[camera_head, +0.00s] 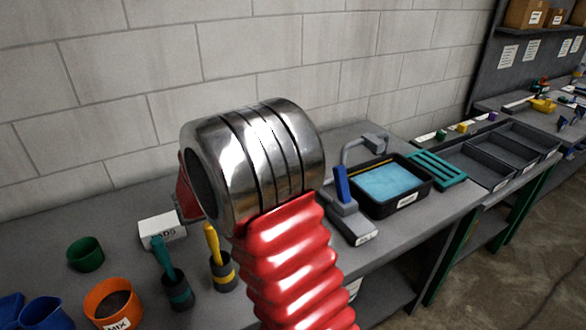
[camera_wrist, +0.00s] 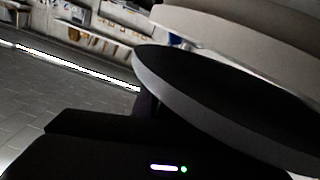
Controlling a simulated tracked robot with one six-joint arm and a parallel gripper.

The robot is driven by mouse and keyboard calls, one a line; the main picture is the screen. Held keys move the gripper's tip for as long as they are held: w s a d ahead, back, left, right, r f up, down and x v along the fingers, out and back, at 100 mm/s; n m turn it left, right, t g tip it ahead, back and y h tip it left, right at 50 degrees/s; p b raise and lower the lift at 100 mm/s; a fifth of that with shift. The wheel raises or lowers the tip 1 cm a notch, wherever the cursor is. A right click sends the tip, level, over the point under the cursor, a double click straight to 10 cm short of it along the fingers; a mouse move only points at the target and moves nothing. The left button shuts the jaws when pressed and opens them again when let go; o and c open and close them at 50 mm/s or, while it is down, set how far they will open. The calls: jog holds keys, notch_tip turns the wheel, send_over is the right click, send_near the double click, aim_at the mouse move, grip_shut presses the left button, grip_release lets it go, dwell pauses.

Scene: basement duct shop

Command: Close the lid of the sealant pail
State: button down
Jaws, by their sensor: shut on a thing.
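The wrist view is dark and close up. A round, flat disc with a black face and a grey rim (camera_wrist: 215,105), which looks like the pail's lid, fills its right side, tilted. Above it is a paler curved body (camera_wrist: 250,35), perhaps part of the pail; I cannot tell for sure. My gripper (camera_wrist: 148,106) is shut on the lid, its dark finger at the lid's left edge; the hold itself is mostly hidden. In the head view my arm covers the middle, and I cannot make out the pail, the lid or my gripper there.
On the bench in the head view are an orange cup (camera_head: 113,300), a green cup (camera_head: 86,254), brushes in holders (camera_head: 177,290), a white box (camera_head: 160,231), a black tray with blue contents (camera_head: 430,185) and a teal rack (camera_head: 437,170). A block wall (camera_head: 90,100) stands close behind.

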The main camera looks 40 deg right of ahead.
jog(key=c, duration=1.8)
grip_release()
jog(key=shift+a, duration=0.1)
jog(key=shift+w+a, duration=0.2)
jog(key=shift+a, duration=1)
jog(key=shift+w+a, duration=0.2)
jog(key=shift+a, duration=1.05)
jog(key=shift+w+a, duration=0.2)
jog(key=shift+a, duration=1)
jog(key=shift+c, duration=0.2)
